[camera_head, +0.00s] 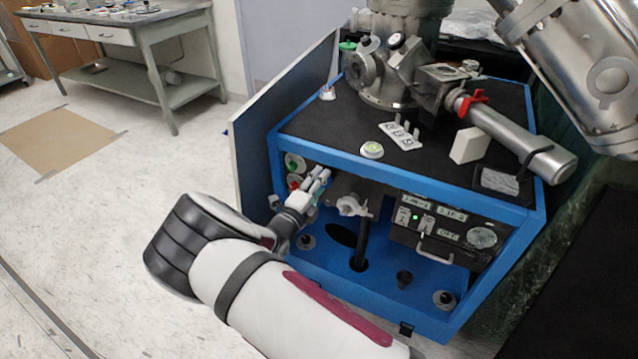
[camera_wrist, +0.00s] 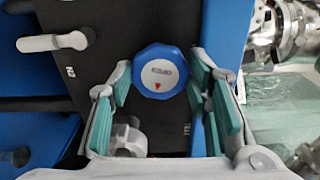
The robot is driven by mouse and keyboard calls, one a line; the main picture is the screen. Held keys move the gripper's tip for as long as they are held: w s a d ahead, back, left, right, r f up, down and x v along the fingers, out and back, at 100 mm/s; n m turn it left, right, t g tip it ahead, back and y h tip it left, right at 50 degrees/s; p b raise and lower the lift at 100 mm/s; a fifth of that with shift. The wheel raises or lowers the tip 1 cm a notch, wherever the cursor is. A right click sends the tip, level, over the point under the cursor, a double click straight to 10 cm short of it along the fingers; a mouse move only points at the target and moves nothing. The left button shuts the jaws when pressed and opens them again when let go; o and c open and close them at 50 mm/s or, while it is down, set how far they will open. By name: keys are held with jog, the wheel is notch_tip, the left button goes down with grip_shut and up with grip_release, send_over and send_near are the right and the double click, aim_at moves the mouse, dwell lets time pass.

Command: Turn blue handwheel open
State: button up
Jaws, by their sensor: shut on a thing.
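The blue handwheel (camera_wrist: 160,71) shows in the wrist view, with a faceted blue rim, a white centre, a small label and a red triangle mark near its lower edge. My gripper (camera_wrist: 159,78) has its teal-padded fingers on both sides of the wheel and is shut on it. In the head view my gripper (camera_head: 319,181) reaches into the front left of the blue-framed cart (camera_head: 360,158). I cannot make out the blue handwheel there; the gripper seems to hide it.
Green (camera_head: 293,162) and red (camera_head: 293,183) knobs sit just left of my gripper. A pale valve handle (camera_head: 352,206) is to its right, then a control box (camera_head: 440,232). Steel vacuum parts (camera_head: 380,75) stand on the cart. Open floor lies left.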

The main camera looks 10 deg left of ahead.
jog(key=shift+s+f+n, duration=0.1)
jog(key=shift+f+n, duration=0.1)
jog(key=shift+n, duration=1)
jog(key=o, duration=1.2)
jog(key=shift+c, duration=0.2)
jog(key=shift+r, duration=0.1)
jog(key=v, duration=1.2)
